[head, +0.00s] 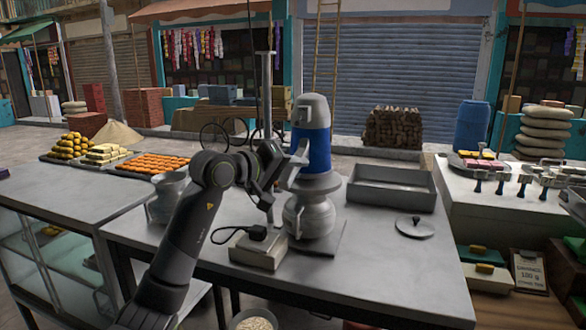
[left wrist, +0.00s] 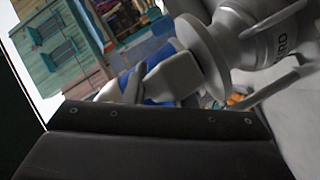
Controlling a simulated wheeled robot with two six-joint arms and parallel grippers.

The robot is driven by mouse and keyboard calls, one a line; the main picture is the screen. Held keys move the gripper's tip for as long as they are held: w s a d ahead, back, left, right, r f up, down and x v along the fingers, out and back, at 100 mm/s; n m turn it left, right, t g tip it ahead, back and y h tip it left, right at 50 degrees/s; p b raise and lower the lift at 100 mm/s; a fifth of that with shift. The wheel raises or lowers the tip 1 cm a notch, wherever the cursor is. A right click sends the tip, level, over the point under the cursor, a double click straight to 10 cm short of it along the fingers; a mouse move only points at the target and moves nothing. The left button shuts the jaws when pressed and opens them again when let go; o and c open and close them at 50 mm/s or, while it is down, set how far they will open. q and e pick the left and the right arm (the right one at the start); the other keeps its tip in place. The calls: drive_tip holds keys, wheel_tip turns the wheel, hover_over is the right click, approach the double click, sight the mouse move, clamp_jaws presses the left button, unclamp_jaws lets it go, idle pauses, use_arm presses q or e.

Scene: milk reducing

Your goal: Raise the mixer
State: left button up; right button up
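The mixer (head: 318,148) has a blue body, a grey cap and a wide grey collar. It sits upright over a round metal pot (head: 310,217) on a flat base plate. A grey handle (head: 298,157) sticks out on its left side. My left gripper (head: 273,178) is beside the mixer at that handle. The left wrist view shows a grey knob-like handle (left wrist: 172,77) just beyond the dark gripper body, with a little blue behind it. The fingertips are hidden, so contact is unclear. My right gripper is not in view.
A vertical pole (head: 267,90) stands behind the gripper. A control box (head: 258,250) with a cable lies in front. An empty metal tray (head: 392,188) and a lid (head: 415,227) are to the right. A metal jug (head: 166,197) stands left, close to my arm.

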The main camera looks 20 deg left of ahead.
use_arm(q)
clamp_jaws()
wheel_tip(320, 180, up, 15)
drive_tip(key=p, duration=0.3)
drive_tip(key=shift+f, duration=0.2)
drive_tip(key=o, duration=0.8)
unclamp_jaws()
drive_tip(key=b+v, duration=0.6)
drive_tip(key=v, duration=1.1)
drive_tip(key=shift+s+a+r, duration=0.1)
drive_tip(key=shift+s, duration=0.1)
